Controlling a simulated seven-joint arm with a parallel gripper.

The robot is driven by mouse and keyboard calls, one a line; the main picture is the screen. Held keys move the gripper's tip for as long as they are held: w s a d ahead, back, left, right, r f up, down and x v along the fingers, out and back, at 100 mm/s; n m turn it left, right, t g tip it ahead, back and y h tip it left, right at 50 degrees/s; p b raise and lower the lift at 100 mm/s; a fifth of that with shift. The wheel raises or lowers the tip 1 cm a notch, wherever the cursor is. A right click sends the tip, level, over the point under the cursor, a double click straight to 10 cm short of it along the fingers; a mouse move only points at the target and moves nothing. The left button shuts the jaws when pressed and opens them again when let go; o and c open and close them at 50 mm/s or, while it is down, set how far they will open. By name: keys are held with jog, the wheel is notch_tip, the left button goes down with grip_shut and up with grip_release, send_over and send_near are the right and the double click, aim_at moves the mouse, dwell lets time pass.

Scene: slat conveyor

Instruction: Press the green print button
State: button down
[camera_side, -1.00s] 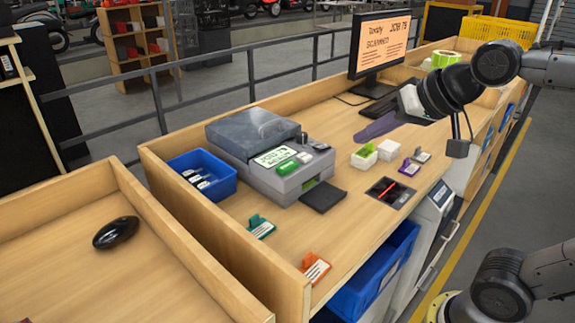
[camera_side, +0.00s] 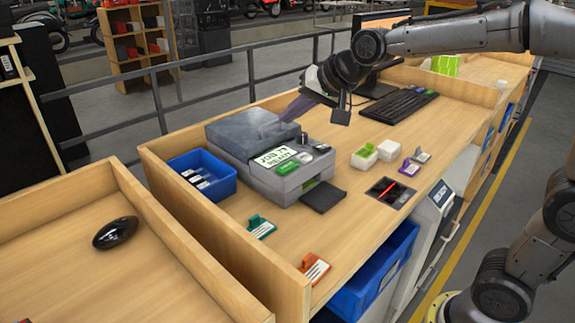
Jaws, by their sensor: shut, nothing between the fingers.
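The grey label printer (camera_side: 262,150) stands on the wooden bench. Its green print button (camera_side: 287,168) is on the front panel, below a small lit screen (camera_side: 275,157) that shows a job text. A pale knob and a dark knob sit to the right of the screen. My gripper (camera_side: 284,117) is shut and empty. It points down and to the left, and in the picture its tips are near the back right of the printer lid, above and behind the button. I cannot tell how high they are above the printer. The button is in plain view.
A blue bin (camera_side: 203,178) stands left of the printer, and a dark output tray (camera_side: 323,197) juts from its front right. Small white boxes (camera_side: 388,150), coloured clips and a recessed dark tray (camera_side: 390,193) lie to the right. A keyboard (camera_side: 397,105) and the monitor are behind.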

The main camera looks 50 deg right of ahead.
aim_at(291, 168)
jog(key=shift+f, duration=0.1)
jog(key=shift+f, duration=4.3)
jog(key=shift+f, duration=0.1)
jog(key=shift+f, duration=0.3)
jog(key=shift+f, duration=0.5)
jog(key=shift+r, duration=3.4)
